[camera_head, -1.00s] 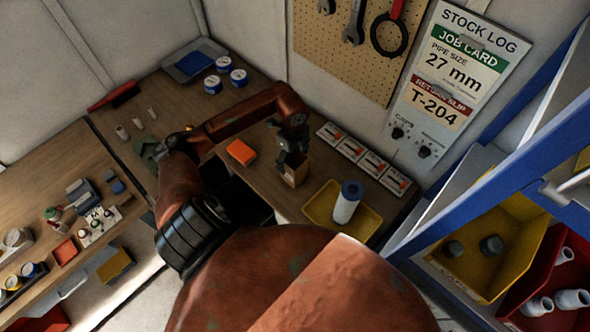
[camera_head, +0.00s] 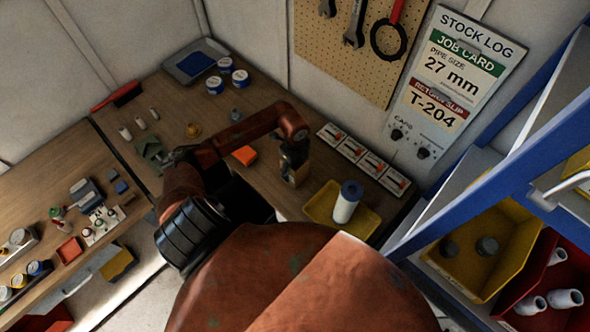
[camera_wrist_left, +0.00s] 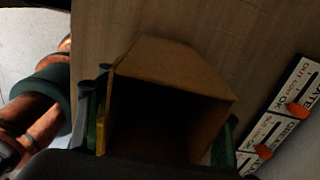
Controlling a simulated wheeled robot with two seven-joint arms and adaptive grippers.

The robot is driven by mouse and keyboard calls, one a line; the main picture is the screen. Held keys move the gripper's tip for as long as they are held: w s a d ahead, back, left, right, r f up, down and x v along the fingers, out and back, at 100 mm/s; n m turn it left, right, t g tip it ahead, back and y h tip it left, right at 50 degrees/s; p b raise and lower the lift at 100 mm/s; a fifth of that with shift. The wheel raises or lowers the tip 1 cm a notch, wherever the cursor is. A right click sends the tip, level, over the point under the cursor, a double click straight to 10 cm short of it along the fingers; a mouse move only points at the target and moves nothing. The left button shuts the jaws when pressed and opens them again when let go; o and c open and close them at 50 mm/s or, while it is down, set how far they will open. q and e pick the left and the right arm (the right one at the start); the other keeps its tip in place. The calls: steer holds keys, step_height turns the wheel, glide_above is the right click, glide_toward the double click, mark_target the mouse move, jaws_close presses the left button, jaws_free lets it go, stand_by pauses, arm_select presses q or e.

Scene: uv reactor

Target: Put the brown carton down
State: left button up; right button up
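The brown carton (camera_head: 291,176) is a small open-topped box near the middle of the bench in the camera_head view. My left gripper (camera_head: 293,160) points down at it from above. In the left wrist view, the carton (camera_wrist_left: 172,65) fills the space between the fingers, its open, dark inside facing the camera. The green fingers lie against its two sides, so the left gripper looks shut on it. The carton's underside is hidden, and I cannot tell whether it touches the bench.
An orange block (camera_head: 245,155) lies left of the carton. A yellow tray (camera_head: 317,209) holding a white, blue-capped cylinder (camera_head: 346,203) is at its right front. A row of white cards (camera_head: 365,160) runs along the back. Bare bench (camera_head: 265,92) lies behind my arm.

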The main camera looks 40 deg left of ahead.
arm_select(q)
steer(key=c, duration=0.8)
steer(key=shift+r, duration=0.15)
steer(key=shift+r+b, duration=0.35)
steer(key=shift+r, duration=0.2)
steer(key=s+d+r+b, duration=0.1)
steer(key=s+d+r, duration=0.1)
steer(key=s+r, duration=0.2)
steer(key=s+d+r+b, duration=0.1)
steer(key=s+d+r, duration=0.1)
steer(key=s+r, duration=0.1)
steer(key=s+d+r+b, duration=0.1)
steer(key=s+d+r, duration=0.1)
steer(key=s+r, duration=0.2)
steer(key=shift+s+d+r, duration=0.35)
steer(key=shift+s+d, duration=0.05)
steer(key=shift+s, duration=0.15)
